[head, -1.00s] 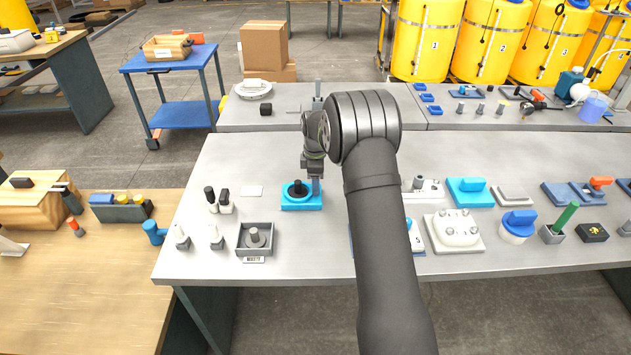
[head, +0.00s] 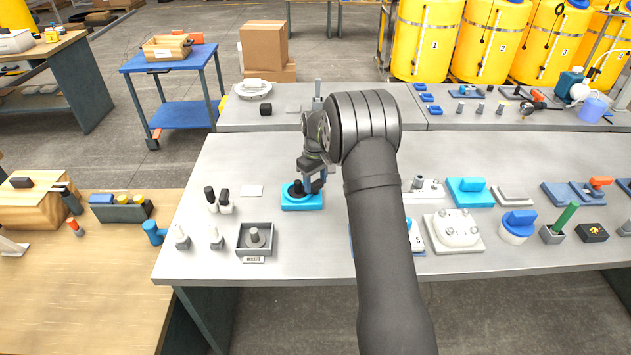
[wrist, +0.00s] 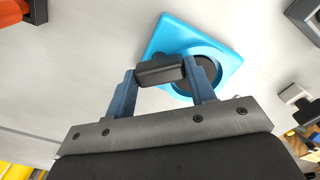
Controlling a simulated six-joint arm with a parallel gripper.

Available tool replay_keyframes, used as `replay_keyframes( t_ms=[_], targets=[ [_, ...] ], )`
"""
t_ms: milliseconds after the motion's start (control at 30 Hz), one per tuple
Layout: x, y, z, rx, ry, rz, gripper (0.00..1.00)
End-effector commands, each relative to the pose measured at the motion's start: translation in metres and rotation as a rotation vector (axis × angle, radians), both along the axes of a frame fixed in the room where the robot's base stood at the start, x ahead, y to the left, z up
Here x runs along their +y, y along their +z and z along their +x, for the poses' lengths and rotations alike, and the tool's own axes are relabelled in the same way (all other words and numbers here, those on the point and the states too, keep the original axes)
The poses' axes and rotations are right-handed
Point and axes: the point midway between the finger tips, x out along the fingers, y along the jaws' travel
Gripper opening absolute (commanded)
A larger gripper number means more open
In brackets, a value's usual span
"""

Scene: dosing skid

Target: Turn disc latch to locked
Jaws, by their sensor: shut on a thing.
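The disc latch has a bright blue square base (head: 302,203) with a dark round disc on it, at the left part of the near bench. In the wrist view the blue base (wrist: 171,35) lies under the fingers, with the dark disc (wrist: 198,76) partly hidden by the right finger. My gripper (head: 308,186) is over the latch, pointing down. In the wrist view my gripper (wrist: 160,78) is shut on a black handle (wrist: 160,70) of the latch, one finger at each end. The latch's marks, if any, cannot be made out.
Two small upright parts (head: 218,203) and a flat white plate (head: 252,191) are left of the latch. A grey square tray (head: 270,250) with a knob is in front. My arm hides some bench to the right. Bare bench lies behind the latch.

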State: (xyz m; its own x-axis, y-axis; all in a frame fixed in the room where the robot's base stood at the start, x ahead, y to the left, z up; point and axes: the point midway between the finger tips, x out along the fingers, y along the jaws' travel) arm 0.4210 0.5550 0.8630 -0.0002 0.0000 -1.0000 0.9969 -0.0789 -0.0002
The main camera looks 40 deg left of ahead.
Motion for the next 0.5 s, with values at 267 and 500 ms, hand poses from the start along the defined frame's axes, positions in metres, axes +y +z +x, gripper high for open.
replay_keyframes(
  t_ms=[267,500],
  targets=[
    [-0.0003,0.0005,0.0003,0.000,-0.260,0.000,0.27],
    [-0.0003,0.0005,0.0003,0.000,-0.466,0.000,0.27]
  ],
)
